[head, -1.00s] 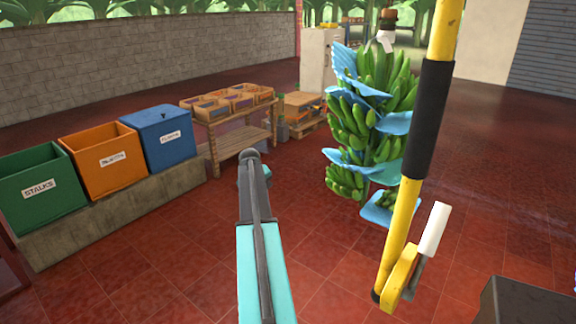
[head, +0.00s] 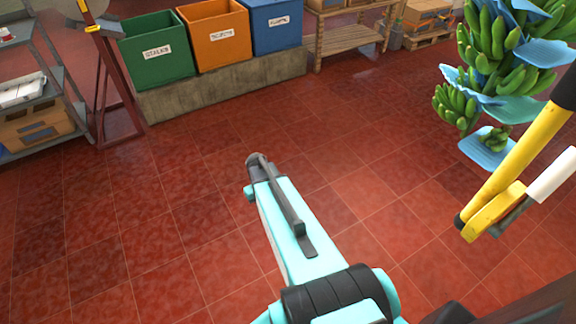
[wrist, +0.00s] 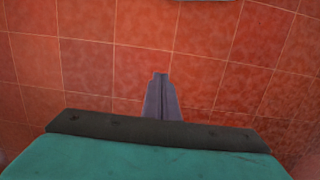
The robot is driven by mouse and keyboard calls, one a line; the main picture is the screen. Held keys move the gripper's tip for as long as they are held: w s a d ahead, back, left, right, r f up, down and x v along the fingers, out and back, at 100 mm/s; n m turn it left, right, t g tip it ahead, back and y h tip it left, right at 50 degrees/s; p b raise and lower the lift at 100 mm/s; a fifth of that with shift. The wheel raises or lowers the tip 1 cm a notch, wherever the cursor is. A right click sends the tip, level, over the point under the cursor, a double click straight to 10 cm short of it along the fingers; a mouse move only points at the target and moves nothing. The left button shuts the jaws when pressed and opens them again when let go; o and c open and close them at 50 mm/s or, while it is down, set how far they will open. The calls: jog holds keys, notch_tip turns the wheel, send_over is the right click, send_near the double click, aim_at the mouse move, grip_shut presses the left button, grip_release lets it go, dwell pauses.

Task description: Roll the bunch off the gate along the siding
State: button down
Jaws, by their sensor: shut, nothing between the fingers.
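The banana bunch (head: 497,75), green with blue sheets between its hands, hangs at the upper right of the head view; its top is cut off by the frame. A yellow bar (head: 525,150) with a black sleeve and a white handle stands in front of it at the right; I cannot tell whether this is the gate. The siding does not show. My gripper (wrist: 161,78) is shut and empty in the wrist view, above bare red tiles. My turquoise arm reaches into the middle of the head view, left of the bunch and apart from it.
Green (head: 155,50), orange (head: 215,37) and blue (head: 273,25) bins stand on a concrete ledge (head: 220,88) at the back. A grey shelf rack (head: 40,90) stands at the left, a wooden table (head: 350,38) at the back. The tiled floor between is clear.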

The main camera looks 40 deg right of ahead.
jog(key=s+a+f+n+g, duration=0.1)
jog(key=s+a+f, duration=0.3)
jog(key=s+a, duration=0.6)
jog(key=s+a+f+n+g, duration=0.1)
jog(key=s+a+f+g, duration=0.2)
jog(key=s+a, duration=0.8)
jog(key=s, duration=0.3)
jog(key=shift+a+f, duration=0.15)
jog(key=shift+f, duration=0.2)
